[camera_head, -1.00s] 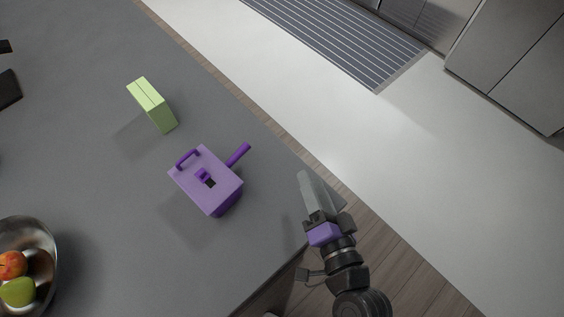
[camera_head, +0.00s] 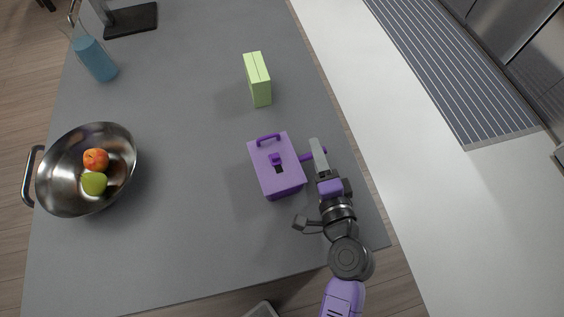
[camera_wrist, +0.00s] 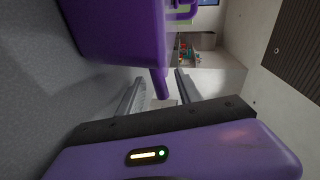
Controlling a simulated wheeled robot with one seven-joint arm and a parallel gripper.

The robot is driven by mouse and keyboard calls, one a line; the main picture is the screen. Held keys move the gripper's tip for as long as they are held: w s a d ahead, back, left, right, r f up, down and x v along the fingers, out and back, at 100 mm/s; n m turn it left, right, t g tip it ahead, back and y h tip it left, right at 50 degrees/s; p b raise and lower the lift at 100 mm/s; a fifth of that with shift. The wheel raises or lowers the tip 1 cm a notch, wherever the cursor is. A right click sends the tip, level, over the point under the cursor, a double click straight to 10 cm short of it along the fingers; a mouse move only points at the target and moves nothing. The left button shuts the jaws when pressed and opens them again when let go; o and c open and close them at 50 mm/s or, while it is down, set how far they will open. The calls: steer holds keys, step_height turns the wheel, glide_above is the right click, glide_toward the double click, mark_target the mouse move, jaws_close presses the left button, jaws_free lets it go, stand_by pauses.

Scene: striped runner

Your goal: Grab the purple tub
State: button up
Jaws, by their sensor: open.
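The purple tub (camera_head: 276,171) stands on the grey table, with a loop handle at its far end and a rod-like handle sticking out on its right side. My gripper (camera_head: 318,146) is just right of the tub, at the rod handle. In the wrist view the tub (camera_wrist: 118,30) fills the upper left, and its rod handle (camera_wrist: 160,84) points down into the gap between my open fingers (camera_wrist: 156,90). I cannot tell if a finger touches the handle.
A light green box (camera_head: 257,79) stands beyond the tub. A metal bowl (camera_head: 62,178) with an orange-red fruit (camera_head: 96,159) and a green fruit (camera_head: 94,183) is at left. A blue flask (camera_head: 95,60) stands further back. The grey table (camera_head: 190,220) is clear between bowl and tub.

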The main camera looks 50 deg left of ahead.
steer(key=shift+w+a+f, duration=0.15)
steer(key=shift+w+a, duration=0.05)
steer(key=shift+a, duration=0.2)
jaws_close()
stand_by(1.2)
